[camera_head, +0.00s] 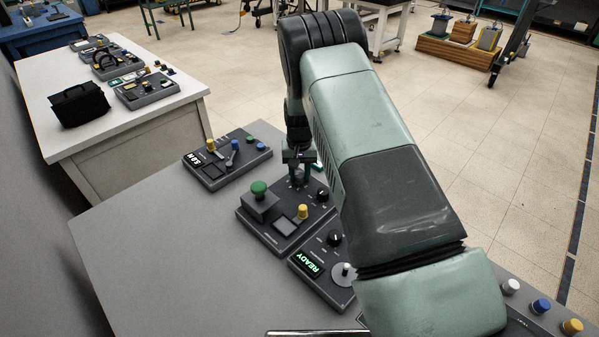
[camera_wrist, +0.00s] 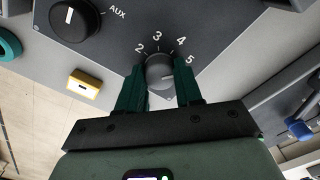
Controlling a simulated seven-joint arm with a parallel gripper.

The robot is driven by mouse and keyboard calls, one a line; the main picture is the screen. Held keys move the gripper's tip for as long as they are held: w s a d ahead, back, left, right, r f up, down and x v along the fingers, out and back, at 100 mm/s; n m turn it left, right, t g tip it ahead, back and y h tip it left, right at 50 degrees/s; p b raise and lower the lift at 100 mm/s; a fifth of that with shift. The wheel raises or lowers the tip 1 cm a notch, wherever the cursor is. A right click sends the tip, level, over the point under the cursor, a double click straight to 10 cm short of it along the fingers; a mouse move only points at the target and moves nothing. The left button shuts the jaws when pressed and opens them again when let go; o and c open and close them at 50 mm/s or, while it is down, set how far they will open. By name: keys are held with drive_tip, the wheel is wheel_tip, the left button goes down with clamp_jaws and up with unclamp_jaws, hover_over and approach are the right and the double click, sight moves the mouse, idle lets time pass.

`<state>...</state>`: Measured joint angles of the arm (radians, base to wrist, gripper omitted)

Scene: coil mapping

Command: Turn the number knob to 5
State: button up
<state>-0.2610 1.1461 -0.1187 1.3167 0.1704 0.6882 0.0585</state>
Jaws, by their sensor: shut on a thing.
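The number knob (camera_wrist: 160,70) is a small dark grey round knob on a grey panel in the wrist view. The printed digits 2, 3, 4 and 5 arc around its far side, with 5 (camera_wrist: 189,60) by the right finger. A faint light mark shows on the knob's lower right, but I cannot tell exactly which digit it points to. My gripper (camera_wrist: 160,84) is shut on the knob, one dark green finger on each side. In the head view my gripper (camera_head: 299,170) reaches down onto the far part of the control panel (camera_head: 248,222), hiding most of the knob.
In the head view, a green mushroom button (camera_head: 259,188) stands on the same panel. A READY display panel (camera_head: 309,263) is in front; another panel (camera_head: 200,172) is behind left.

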idle(0.5)
drive_tip(key=o, duration=1)
drive_tip(key=shift+o, duration=0.2)
wheel_tip(320, 180, up, 11)
wheel_tip(320, 180, up, 16)
drive_tip(key=t, duration=0.2)
hover_over(299, 174)
drive_tip(key=s+d, duration=0.4)
drive_tip(key=s, duration=0.1)
drive_tip(key=s+d+r, duration=0.2)
drive_tip(key=s+r, duration=0.7)
drive_tip(key=r, duration=0.1)
drive_tip(key=s+d+r+t, duration=0.1)
drive_tip(key=s+d+r, duration=0.1)
drive_tip(key=s, duration=0.9)
drive_tip(key=s+d+r+t, duration=0.1)
drive_tip(key=s+d+t, duration=0.1)
drive_tip(key=s, duration=1)
drive_tip(key=shift+d+r+t, duration=0.3)
drive_tip(key=shift+d+r, duration=0.05)
drive_tip(key=shift+d, duration=0.05)
